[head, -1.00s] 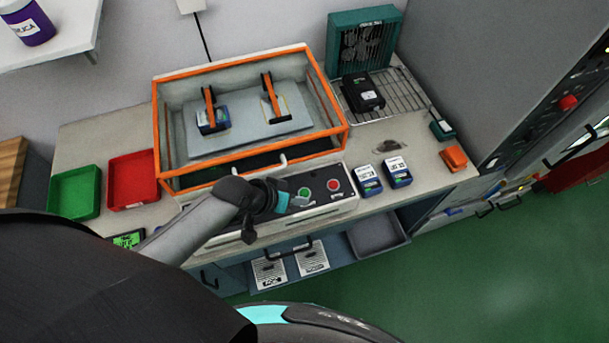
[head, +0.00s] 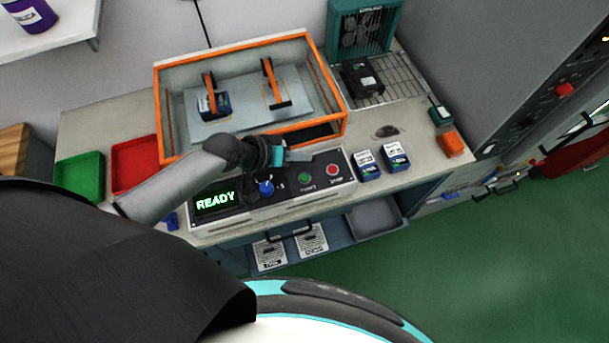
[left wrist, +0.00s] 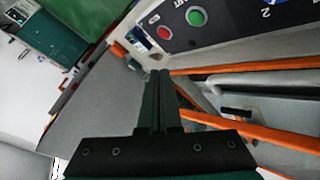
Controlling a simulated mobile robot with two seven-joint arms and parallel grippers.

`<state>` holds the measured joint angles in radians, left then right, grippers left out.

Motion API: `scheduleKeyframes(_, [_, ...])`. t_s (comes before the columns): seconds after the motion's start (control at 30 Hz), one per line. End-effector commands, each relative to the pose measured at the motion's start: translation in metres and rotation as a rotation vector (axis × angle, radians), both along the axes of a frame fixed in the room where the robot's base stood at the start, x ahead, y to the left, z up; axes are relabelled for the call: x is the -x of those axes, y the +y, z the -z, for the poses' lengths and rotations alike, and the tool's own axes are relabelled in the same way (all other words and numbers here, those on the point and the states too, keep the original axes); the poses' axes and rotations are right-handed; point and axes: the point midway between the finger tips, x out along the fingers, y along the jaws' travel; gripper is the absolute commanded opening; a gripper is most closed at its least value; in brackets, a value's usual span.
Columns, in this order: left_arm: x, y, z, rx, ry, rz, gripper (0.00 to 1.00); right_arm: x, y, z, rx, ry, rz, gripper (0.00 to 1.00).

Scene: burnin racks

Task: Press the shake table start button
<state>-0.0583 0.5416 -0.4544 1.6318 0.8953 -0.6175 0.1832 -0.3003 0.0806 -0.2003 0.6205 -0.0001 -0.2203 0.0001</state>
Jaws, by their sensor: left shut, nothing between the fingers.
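The shake table (head: 160,110) is an orange-framed clear enclosure on the bench, with a control panel along its front. The green start button (head: 305,178) sits on the panel, left of the red stop button (head: 333,170). A blue knob (head: 266,187) and a display reading READY (head: 216,201) are further left. My left gripper (head: 290,155) is shut and empty, above the back edge of the panel, up and left of the green button. In the left wrist view the shut fingers (left wrist: 158,75) point towards the panel, with the green button (left wrist: 196,17) beyond them, apart. My right gripper is not in view.
Two blue-labelled units (head: 367,163) stand right of the panel. A black device (head: 362,80) lies on a wire rack before a teal fan box (head: 362,30). Green (head: 80,177) and red (head: 134,163) trays lie at left. An orange block (head: 451,144) is at the bench's right end.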

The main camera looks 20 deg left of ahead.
Motion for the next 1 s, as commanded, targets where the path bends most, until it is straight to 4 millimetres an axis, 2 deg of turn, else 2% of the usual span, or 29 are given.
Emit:
scheduleKeyframes(0.7, [0.0,0.0,0.075,0.0,0.0,0.0,0.0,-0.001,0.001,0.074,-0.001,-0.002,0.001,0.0])
scheduleKeyframes(1.0, [0.0,0.0,0.083,0.0,0.0,0.0,0.0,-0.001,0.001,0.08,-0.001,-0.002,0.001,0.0])
